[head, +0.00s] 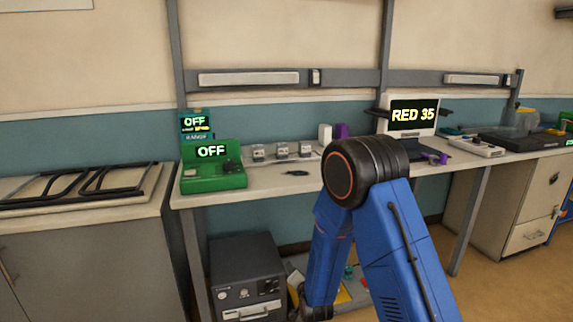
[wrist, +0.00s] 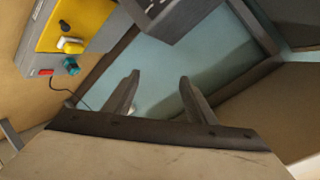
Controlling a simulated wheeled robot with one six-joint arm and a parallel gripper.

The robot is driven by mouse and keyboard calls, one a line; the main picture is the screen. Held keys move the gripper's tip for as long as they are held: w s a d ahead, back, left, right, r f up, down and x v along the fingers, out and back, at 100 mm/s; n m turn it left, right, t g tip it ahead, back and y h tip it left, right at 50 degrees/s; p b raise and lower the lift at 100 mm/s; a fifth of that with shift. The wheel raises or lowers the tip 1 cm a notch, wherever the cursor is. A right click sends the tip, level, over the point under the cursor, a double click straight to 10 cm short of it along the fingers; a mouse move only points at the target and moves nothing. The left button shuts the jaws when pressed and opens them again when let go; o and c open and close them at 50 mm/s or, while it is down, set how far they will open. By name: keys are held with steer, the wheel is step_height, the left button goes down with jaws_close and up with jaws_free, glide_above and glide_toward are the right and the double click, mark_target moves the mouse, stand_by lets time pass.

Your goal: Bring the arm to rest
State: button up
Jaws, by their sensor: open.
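My blue arm (head: 375,230) rises in the head view, bends at a dark round joint (head: 365,170) in front of the workbench, and its far part runs down toward the bench's underside. The gripper end is not clearly seen there. In the wrist view my gripper (wrist: 160,77) shows two dark fingers spread apart with nothing between them. Behind the fingers is a teal surface. A pale panel with a dark edge (wrist: 150,132) fills the bottom of that view; I cannot tell whether the fingers touch it.
The workbench (head: 275,190) holds a green box (head: 212,178) reading OFF and a screen (head: 412,116) reading RED 35. A black cabinet (head: 247,280) stands below, left of my arm. In the wrist view a yellow unit with knobs (wrist: 85,20) is upper left. Floor is clear at right.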

steer(key=s+d+r+n+g, duration=0.2)
steer(key=s+d+r, duration=0.5)
steer(key=r, duration=0.3)
steer(key=s+d+r+n+g, duration=0.2)
steer(key=s+d+r, duration=0.4)
steer(key=r, duration=0.5)
steer(key=s+d+r+n+g+h, duration=0.1)
steer(key=s+d, duration=0.3)
steer(key=s, duration=0.6)
steer(key=s+d+r+n+g, duration=0.1)
steer(key=s+d+r, duration=0.3)
steer(key=s, duration=0.7)
steer(key=s+d+r+n+g+h, duration=0.1)
steer(key=s+d, duration=0.3)
steer(key=s, duration=0.7)
steer(key=shift+r+n+g+h, duration=0.3)
steer(key=shift+r+g, duration=0.45)
steer(key=shift+g, duration=0.05)
